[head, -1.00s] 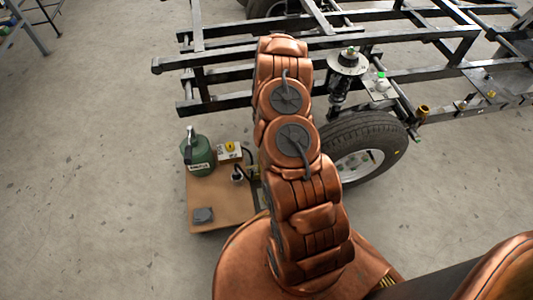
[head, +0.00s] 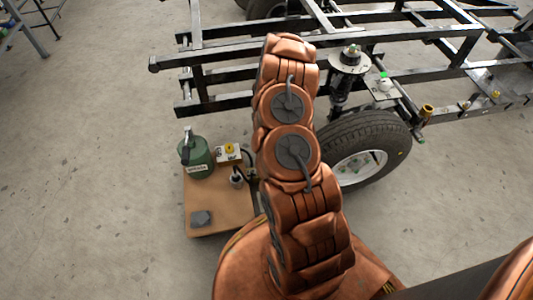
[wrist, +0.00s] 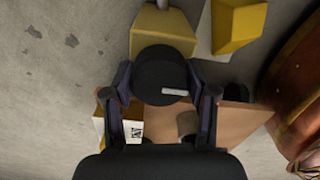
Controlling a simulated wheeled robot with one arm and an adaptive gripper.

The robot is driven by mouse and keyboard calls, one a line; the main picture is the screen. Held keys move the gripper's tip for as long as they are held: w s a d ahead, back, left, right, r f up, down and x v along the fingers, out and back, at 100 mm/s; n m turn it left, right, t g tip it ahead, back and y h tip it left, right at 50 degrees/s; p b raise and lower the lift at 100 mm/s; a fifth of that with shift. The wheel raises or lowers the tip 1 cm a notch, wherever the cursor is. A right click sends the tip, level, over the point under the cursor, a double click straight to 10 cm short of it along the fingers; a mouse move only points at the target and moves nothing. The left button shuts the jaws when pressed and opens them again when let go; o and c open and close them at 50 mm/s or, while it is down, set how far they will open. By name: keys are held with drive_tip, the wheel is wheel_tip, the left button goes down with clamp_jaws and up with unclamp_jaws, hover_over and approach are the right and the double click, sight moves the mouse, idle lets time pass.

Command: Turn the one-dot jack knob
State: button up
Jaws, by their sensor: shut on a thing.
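A round black knob (wrist: 158,70) with a short pale bar mark sits between the fingers of my gripper (wrist: 160,84) in the wrist view. The gripper is shut on the knob, one finger on each side of it. No single dot can be made out on it. A yellow block (wrist: 163,33) lies right behind the knob. In the head view my own arm hides the gripper and the knob.
A brown board (head: 224,214) carries a green canister (head: 197,157) and a small box with a yellow top (head: 228,152). A black frame (head: 232,101) and a wheel (head: 372,140) stand beyond my arm.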

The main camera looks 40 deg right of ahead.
drive_tip(key=shift+s, duration=0.2)
drive_tip(key=o, duration=1.2)
drive_tip(key=shift+w, duration=0.1)
drive_tip(key=shift+c, duration=0.2)
drive_tip(key=shift+w+r, duration=0.1)
drive_tip(key=shift+r, duration=0.5)
wheel_tip(320, 180, up, 11)
drive_tip(key=shift+f, duration=0.1)
